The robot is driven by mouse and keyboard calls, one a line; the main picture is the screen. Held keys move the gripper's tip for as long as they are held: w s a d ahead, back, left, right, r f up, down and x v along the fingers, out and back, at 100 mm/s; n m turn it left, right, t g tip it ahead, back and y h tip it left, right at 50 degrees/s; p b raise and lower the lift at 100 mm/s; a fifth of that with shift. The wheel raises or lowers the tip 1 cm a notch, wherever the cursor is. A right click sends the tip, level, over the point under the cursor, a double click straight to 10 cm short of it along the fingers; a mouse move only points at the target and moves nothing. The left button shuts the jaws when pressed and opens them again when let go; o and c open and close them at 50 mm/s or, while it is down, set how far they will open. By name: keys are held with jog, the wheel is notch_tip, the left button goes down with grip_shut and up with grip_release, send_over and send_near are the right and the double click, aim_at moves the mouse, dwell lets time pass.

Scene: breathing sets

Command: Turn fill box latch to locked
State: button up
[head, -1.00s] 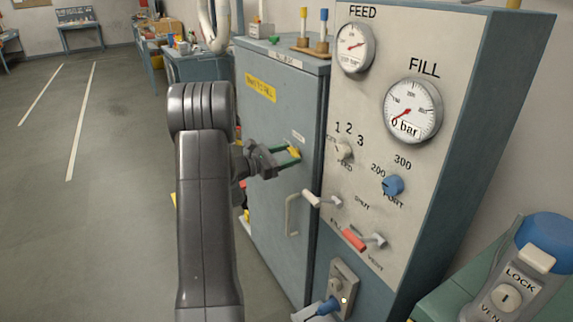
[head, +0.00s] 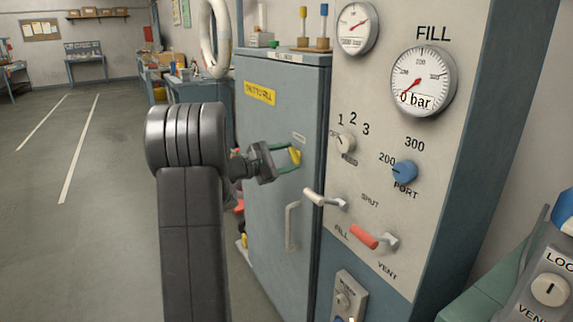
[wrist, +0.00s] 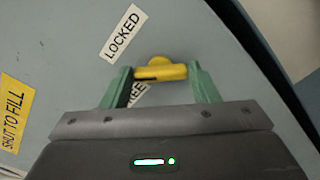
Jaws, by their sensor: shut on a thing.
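The fill box latch is a yellow handle (head: 296,156) on the blue-grey fill box door (head: 268,125). My gripper (head: 288,156) has its green fingers on either side of the latch and is shut on it. In the wrist view the yellow latch (wrist: 160,70) lies across between the two fingertips, its rounded hub just beyond them. The LOCKED label (wrist: 124,32) is up and left of the latch. A second label (wrist: 137,93), apparently FREE, is partly hidden behind the latch and left finger.
A pale door handle (head: 291,227) is below the latch. Right of the door, a white-tipped lever (head: 314,196) and a red lever (head: 364,237) stick out from the gauge panel (head: 420,125). A yellow SHUT TO FILL sign (head: 259,95) is on the door. Open floor lies left.

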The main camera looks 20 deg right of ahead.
dwell(0.4)
jog(key=o, duration=1)
jog(key=a, duration=0.9)
jog(key=s+a, duration=0.1)
jog(key=a, duration=0.3)
jog(key=shift+s+a+p, duration=0.1)
jog(key=shift+a+p, duration=0.2)
jog(key=shift+a, duration=0.1)
jog(key=d, duration=0.9)
jog(key=w+d, duration=0.1)
jog(key=d, duration=0.4)
jog(key=shift+b, duration=0.35)
jog(key=shift+w+a, duration=0.1)
